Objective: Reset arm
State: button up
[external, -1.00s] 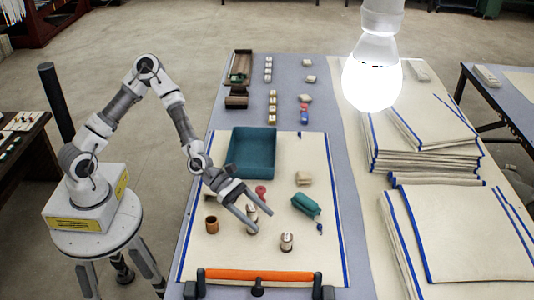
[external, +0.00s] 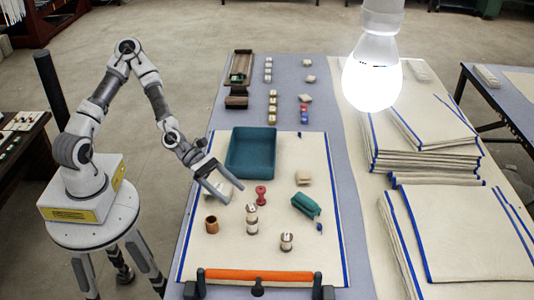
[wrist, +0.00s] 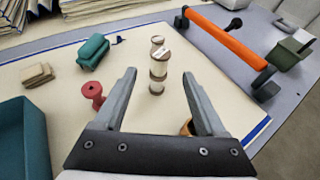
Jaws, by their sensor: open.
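My gripper (external: 222,182) is open and empty.
On the mat are a red spool (external: 261,196), a brown cup (external: 211,225), a small pale spool (external: 287,242), a teal roll (external: 306,205) and a beige block (external: 303,178). An orange bar (external: 260,275) lies along the front edge. Folded cloths (external: 470,235) are piled at right.

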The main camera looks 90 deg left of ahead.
dwell(0.3)
